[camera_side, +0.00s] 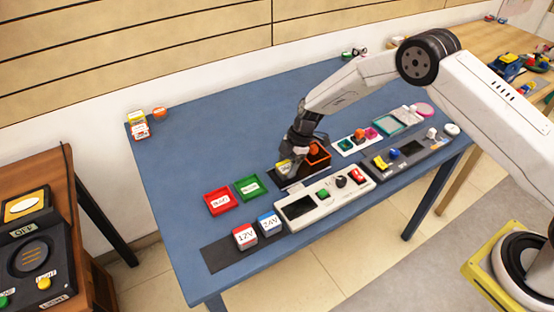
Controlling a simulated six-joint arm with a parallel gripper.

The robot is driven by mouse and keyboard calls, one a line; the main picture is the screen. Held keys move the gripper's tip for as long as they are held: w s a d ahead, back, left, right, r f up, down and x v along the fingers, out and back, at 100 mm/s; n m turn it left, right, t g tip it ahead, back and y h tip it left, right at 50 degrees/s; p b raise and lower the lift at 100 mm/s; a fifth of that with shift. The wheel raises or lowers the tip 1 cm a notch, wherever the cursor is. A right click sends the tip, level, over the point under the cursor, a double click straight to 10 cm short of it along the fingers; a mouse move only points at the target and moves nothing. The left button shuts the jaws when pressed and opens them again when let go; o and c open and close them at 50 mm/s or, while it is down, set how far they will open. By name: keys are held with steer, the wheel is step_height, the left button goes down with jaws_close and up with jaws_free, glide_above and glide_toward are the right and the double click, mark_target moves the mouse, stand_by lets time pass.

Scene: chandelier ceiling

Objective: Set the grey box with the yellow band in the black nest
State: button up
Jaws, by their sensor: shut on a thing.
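My gripper (289,159) points down over the middle of the blue table and is shut on the grey box with the yellow band (284,168). Only a small pale and yellow part of the box shows below the fingers. A dark area (290,183) under and around the box looks like the black nest, but the gripper and box hide most of it. I cannot tell whether the box is inside the nest or just above it.
Left of my gripper are a green tray (252,197) and a red tray (209,210). An orange tray (320,163) is close on the right. A grey panel (325,206) and red and blue labelled boxes (245,237) are in front.

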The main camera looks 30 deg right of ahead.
stand_by(0.3)
steer(key=o, duration=1.3)
steer(key=shift+c, duration=0.2)
steer(key=shift+r, duration=0.1)
steer(key=shift+r, duration=3.6)
